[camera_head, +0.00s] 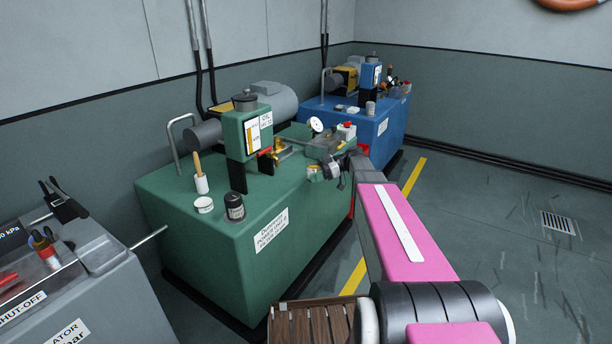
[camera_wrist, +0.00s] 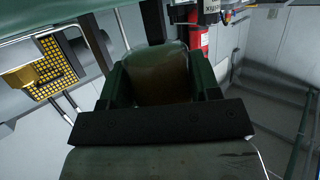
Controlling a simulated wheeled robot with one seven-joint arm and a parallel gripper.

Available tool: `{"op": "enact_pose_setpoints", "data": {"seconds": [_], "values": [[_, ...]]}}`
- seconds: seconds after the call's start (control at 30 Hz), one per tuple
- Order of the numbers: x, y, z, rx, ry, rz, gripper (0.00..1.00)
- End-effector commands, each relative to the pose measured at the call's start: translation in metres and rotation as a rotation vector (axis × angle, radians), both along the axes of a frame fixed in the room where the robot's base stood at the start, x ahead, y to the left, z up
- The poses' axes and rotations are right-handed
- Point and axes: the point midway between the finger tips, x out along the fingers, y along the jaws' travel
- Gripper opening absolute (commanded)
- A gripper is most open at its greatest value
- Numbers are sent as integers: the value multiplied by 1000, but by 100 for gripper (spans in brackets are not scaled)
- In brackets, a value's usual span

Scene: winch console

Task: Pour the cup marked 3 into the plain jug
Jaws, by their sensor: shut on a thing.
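I cannot pick out the plain jug for certain in either view.
A blue unit (camera_head: 382,138) stands behind. A wooden slatted thing (camera_head: 312,325) is low in front.

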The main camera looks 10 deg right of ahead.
Motion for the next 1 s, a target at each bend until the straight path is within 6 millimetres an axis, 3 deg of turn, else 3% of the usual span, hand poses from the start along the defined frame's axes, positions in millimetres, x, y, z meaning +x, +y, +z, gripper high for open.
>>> {"op": "enact_pose_setpoints", "data": {"seconds": [0.3, 0.67, 1.0], "values": [[3, -24, 0, 1, 0, -1, 27], [6, -35, 1, 0, -1, -23, 27], [25, -30, 10, 1, 0, -313, 27]]}}
